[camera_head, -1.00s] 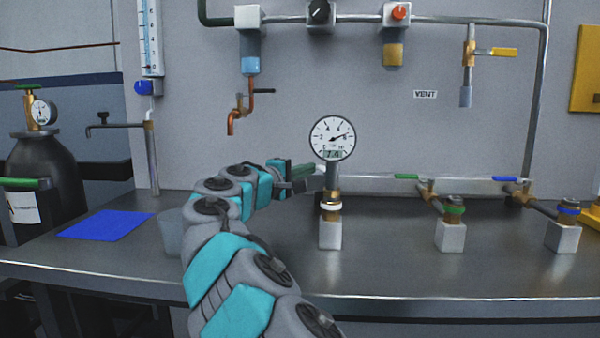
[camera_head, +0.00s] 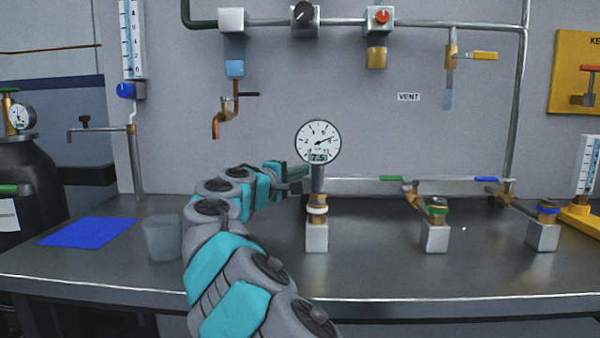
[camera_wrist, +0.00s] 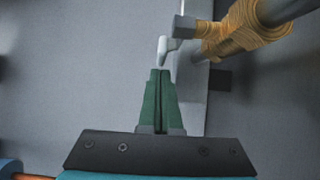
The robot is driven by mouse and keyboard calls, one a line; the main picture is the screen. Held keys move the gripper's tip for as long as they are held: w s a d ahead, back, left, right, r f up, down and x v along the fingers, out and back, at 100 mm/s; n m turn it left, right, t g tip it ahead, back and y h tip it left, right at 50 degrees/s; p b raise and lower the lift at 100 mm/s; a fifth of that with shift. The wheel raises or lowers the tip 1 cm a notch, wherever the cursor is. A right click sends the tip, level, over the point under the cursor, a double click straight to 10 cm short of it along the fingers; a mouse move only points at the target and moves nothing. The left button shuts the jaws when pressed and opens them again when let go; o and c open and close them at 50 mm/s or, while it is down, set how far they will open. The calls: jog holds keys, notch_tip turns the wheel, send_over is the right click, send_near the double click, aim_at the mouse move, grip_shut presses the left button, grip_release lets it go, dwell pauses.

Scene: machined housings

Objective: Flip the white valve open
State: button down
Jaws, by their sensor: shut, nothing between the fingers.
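The white valve's brass body with its white ring (camera_head: 317,209) sits on a grey block below the round pressure gauge (camera_head: 318,142). In the wrist view its white handle (camera_wrist: 163,47) lies just beyond my fingertips, beside the brass fitting (camera_wrist: 235,40) and grey pipe. In the head view I cannot make out this handle clearly behind the gauge stem. My gripper (camera_wrist: 160,72) has green fingers pressed together with nothing between them. The fingertips appear close to the handle; I cannot tell whether they touch. In the head view my gripper (camera_head: 300,170) is left of the gauge stem, partly hidden.
Valves with a green handle (camera_head: 391,178) and a blue handle (camera_head: 487,180) stand to the right. A translucent cup (camera_head: 163,238) and blue mat (camera_head: 88,231) are left of my arm. Pipes and a copper tap (camera_head: 224,118) hang on the wall. The front middle of the bench (camera_head: 400,275) is clear.

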jog(key=shift+b+v, duration=0.45)
jog(key=shift+v, duration=3.5)
